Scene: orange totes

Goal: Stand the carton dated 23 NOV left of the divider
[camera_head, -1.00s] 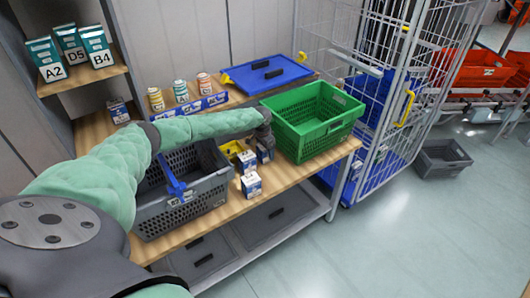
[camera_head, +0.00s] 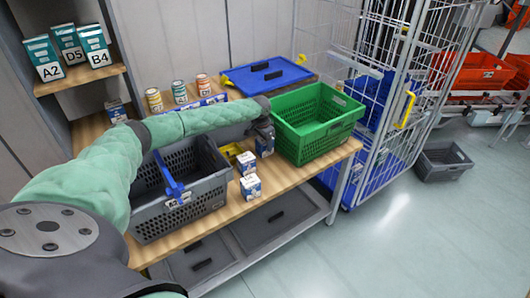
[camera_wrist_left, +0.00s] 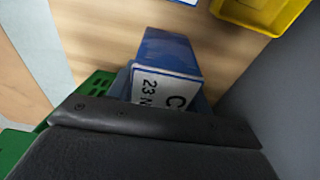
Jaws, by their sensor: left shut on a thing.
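My left gripper (camera_head: 264,133) is shut on a blue-and-white carton (camera_head: 265,148) beside the green crate. In the left wrist view this carton (camera_wrist_left: 165,85) is blue with a white label reading "C" and "23 N"; the dark gripper (camera_wrist_left: 155,122) hides the rest. Two more blue-and-white cartons stand on the wooden bench, one farther back (camera_head: 246,163) and one near the front edge (camera_head: 251,188). Their dates are too small to read. I cannot clearly make out a divider. My right gripper is not in view.
A green crate (camera_head: 345,121) stands right of the held carton, a grey basket (camera_head: 180,218) with a blue handle to the left. A yellow bin (camera_wrist_left: 258,14) is close by. Several cans and a blue lid (camera_head: 268,76) are behind. The bench front (camera_head: 290,174) has some free room.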

